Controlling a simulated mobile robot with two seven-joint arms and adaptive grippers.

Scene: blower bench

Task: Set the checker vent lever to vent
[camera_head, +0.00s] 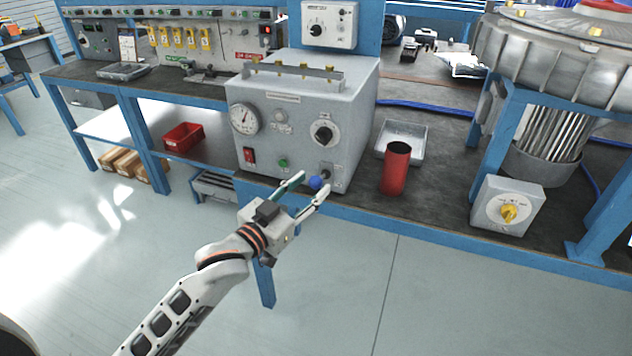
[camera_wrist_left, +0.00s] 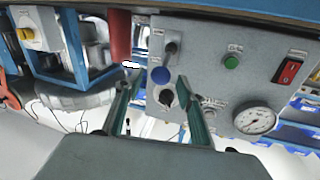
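The checker (camera_head: 300,115) is a grey box with a gauge, a dial and buttons on its front, standing on the bench. Its vent lever has a blue ball knob (camera_head: 315,183) at the lower right of the front panel. The knob (camera_wrist_left: 160,75) also shows in the left wrist view, where the panel appears upside down. My left gripper (camera_head: 312,184) is open in front of the panel. Its two fingers lie on either side of the knob, with gaps visible in the left wrist view (camera_wrist_left: 156,79). The lever's markings are too small to read. My right gripper is out of view.
A red cylinder (camera_head: 396,168) and a grey tray (camera_head: 416,139) stand right of the checker. A grey box with a yellow knob (camera_head: 509,214) sits further right. The bench's blue front edge (camera_head: 400,224) runs below. The floor in front is clear.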

